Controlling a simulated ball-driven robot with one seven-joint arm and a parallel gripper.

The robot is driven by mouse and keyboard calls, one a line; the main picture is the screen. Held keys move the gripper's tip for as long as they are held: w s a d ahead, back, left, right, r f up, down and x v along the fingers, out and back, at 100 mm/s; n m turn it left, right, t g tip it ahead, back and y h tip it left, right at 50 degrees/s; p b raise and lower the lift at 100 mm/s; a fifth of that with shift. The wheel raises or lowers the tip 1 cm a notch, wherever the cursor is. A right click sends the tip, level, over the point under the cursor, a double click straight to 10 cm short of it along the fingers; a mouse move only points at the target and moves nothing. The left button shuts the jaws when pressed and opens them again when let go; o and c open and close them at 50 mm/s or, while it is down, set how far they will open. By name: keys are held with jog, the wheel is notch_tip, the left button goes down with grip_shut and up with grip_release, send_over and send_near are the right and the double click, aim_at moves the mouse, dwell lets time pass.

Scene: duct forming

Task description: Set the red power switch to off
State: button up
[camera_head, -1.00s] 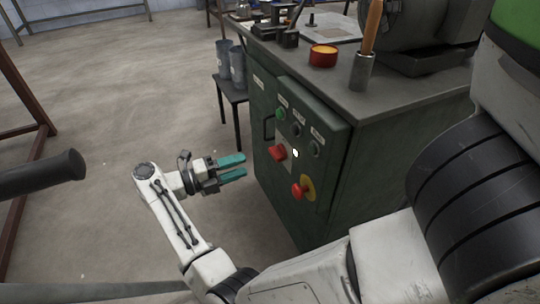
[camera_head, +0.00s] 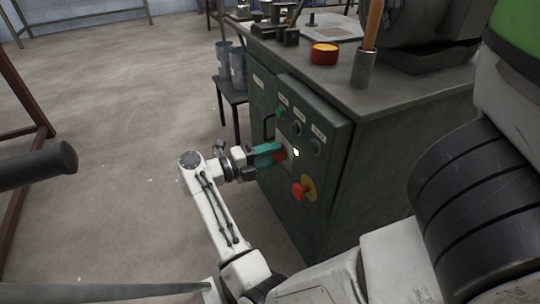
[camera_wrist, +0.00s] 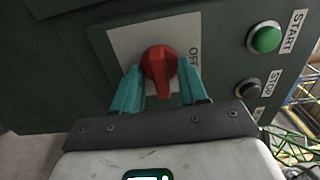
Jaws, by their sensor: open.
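The red power switch (camera_wrist: 160,66) is a rotary knob on a pale plate on the green cabinet's front panel. In the wrist view its handle points toward the bottom of the picture, and the label OFF stands to its right. My gripper (camera_wrist: 163,82) has its two teal fingers on either side of the knob, open, with small gaps visible. In the head view my gripper (camera_head: 278,152) reaches the panel from the left and partly covers the red switch (camera_head: 282,153). Whether a finger touches the knob cannot be told.
A green START button (camera_wrist: 265,39) and a dark STOP button (camera_wrist: 249,88) are beside the switch. A red emergency button (camera_head: 299,190) on a yellow base sits below it. The cabinet top (camera_head: 400,95) holds tools. Open floor (camera_head: 120,110) lies to the left.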

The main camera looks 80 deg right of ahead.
grip_shut()
jog(key=shift+r+p, duration=0.15)
jog(key=shift+p, duration=0.5)
jog(key=shift+f+n+p, duration=0.2)
jog(key=shift+n+p, duration=8.35)
jog(key=shift+n, duration=0.35)
grip_release()
